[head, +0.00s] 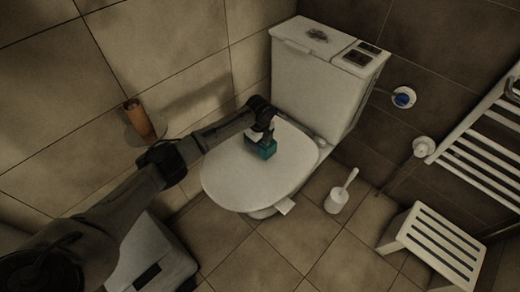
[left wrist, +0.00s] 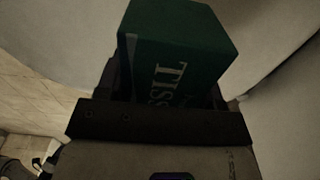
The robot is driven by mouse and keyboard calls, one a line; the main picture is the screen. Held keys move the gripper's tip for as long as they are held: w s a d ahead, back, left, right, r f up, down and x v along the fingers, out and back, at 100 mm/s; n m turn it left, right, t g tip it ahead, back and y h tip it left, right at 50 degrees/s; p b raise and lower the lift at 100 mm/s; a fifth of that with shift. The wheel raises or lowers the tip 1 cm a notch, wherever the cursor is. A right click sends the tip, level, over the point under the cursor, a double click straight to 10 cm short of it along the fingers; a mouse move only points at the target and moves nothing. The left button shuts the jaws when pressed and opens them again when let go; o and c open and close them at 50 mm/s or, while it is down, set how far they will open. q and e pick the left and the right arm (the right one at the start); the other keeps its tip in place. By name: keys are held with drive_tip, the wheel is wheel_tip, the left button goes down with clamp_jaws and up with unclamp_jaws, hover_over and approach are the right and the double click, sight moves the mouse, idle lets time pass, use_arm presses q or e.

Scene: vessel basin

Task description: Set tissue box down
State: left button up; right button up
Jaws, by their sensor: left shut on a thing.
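The tissue box (head: 262,149) is a small teal-green box over the closed white toilet lid (head: 230,180). In the left wrist view the green tissue box (left wrist: 185,45) fills the upper middle, with pale lettering on its side. My left gripper (head: 262,128) is shut on the box, reaching in from the left; in the left wrist view its dark fingers (left wrist: 165,95) stand on both sides of it. The box is close to the lid's rear part, but I cannot tell whether it touches the lid. My right gripper is not in view.
The toilet tank (head: 315,80) rises behind the box. A brown cylinder (head: 139,118) is on the left wall. A toilet brush (head: 340,195), a white slatted stool (head: 435,240) and a towel radiator (head: 485,150) are at the right. The lid's front is clear.

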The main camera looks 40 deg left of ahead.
use_arm(q)
wheel_tip(320, 180, down, 4)
drive_tip(key=b, duration=0.2)
drive_tip(key=shift+b, duration=0.35)
drive_tip(key=o, duration=0.9)
drive_tip(key=shift+f, duration=0.15)
drive_tip(key=shift+o, duration=0.2)
drive_tip(key=shift+r, duration=0.25)
wheel_tip(320, 180, up, 12)
drive_tip(key=p, duration=1.3)
